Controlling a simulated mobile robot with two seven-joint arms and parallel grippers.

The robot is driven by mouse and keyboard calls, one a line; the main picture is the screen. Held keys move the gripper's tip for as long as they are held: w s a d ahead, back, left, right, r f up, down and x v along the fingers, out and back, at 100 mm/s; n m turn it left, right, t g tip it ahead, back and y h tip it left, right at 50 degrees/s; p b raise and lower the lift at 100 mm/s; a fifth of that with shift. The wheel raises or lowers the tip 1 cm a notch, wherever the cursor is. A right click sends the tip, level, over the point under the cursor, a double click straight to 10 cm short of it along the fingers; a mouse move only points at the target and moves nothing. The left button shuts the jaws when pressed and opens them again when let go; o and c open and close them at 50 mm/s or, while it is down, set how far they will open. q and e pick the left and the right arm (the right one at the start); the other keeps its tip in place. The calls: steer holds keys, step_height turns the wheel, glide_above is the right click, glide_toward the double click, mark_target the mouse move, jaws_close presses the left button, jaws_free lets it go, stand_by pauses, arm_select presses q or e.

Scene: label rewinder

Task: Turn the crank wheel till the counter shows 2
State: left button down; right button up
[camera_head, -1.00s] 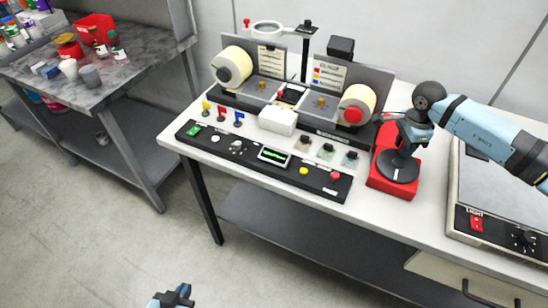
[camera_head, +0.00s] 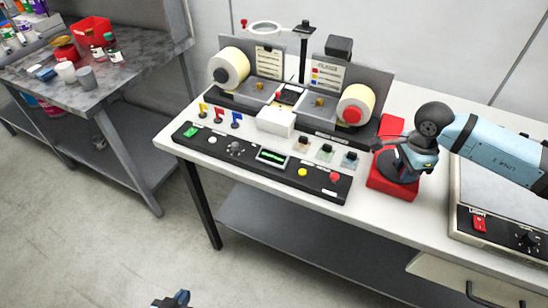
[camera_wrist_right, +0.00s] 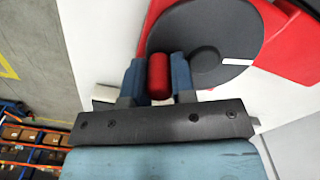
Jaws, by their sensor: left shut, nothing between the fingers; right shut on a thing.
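The crank wheel (camera_head: 393,163) is a dark disc on a red base (camera_head: 390,188) at the right of the bench. In the right wrist view, the wheel (camera_wrist_right: 215,42) has a pale mark near its rim. My right gripper (camera_head: 410,158) is at the wheel, largely covering it in the head view. In the right wrist view its fingers are shut on the red crank knob (camera_wrist_right: 159,76). A display with green marks (camera_head: 272,157), perhaps the counter, sits in the black control panel; its digits are too small to read. My left gripper (camera_head: 174,299) is shut and empty at the bottom edge.
The rewinder with two label rolls (camera_head: 231,67) (camera_head: 355,104) stands behind the panel (camera_head: 310,183). Small coloured flags and several clear-based items are between. A grey-topped machine (camera_head: 500,190) stands right of the wheel. A side table (camera_head: 100,85) with cups is at the far left.

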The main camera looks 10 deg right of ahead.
steer(key=shift+w+a, duration=0.2)
steer(key=shift+a, duration=0.35)
steer(key=o, duration=0.8)
steer(key=shift+c, duration=0.2)
steer(key=shift+r+p, duration=2.1)
steer(key=shift+r, duration=2.45)
